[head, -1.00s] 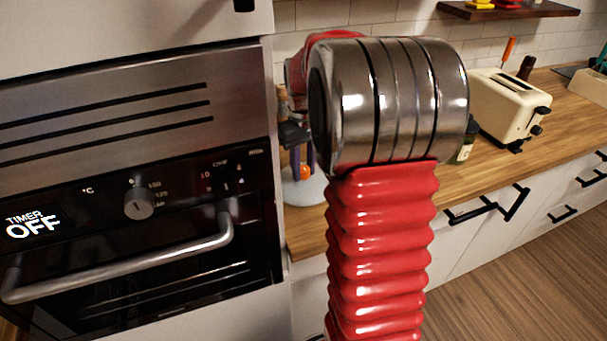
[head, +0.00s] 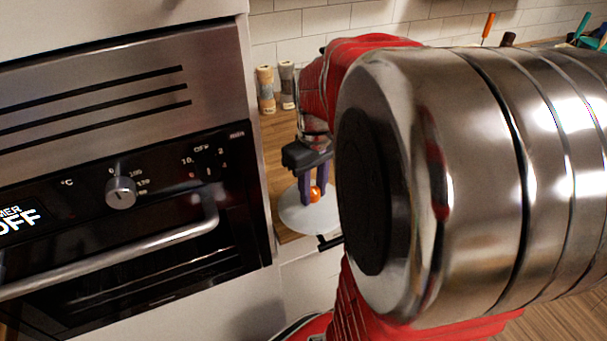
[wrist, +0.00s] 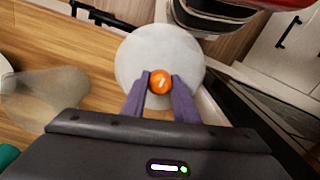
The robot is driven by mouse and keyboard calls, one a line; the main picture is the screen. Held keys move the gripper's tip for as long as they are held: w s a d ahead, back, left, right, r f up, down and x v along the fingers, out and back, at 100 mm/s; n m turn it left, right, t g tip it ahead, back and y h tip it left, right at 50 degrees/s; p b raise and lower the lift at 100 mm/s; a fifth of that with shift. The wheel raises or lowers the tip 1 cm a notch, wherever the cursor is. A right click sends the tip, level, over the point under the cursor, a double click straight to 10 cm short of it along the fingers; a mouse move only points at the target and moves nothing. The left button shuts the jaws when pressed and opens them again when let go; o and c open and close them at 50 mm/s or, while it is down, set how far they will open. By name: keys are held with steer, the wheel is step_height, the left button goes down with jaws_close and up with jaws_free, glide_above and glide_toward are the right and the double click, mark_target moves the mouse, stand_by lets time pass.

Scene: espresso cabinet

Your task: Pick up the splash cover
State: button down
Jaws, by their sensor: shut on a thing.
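The splash cover (head: 300,217) is a pale round disc with an orange knob in its middle. In the head view it is at the counter's front edge, just right of the oven. My gripper (head: 316,190) points down, with its purple fingers on either side of the knob. In the wrist view the cover (wrist: 150,50) lies beyond my gripper (wrist: 160,82), which is shut on the orange knob. The cover overlaps the counter's front edge in both views. I cannot tell how high it is above the counter. My arm hides what is to its right in the head view.
The oven (head: 120,150) with its bar handle stands close on the left. Two spice jars (head: 266,90) stand at the back of the wooden counter (head: 275,140). A blurred see-through object (wrist: 45,95) is at the left in the wrist view. White drawers are below the counter.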

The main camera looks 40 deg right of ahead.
steer(key=shift+s+a, duration=0.2)
steer(key=shift+s, duration=0.5)
steer(key=shift+s+a, duration=0.15)
steer(key=shift+s, duration=0.5)
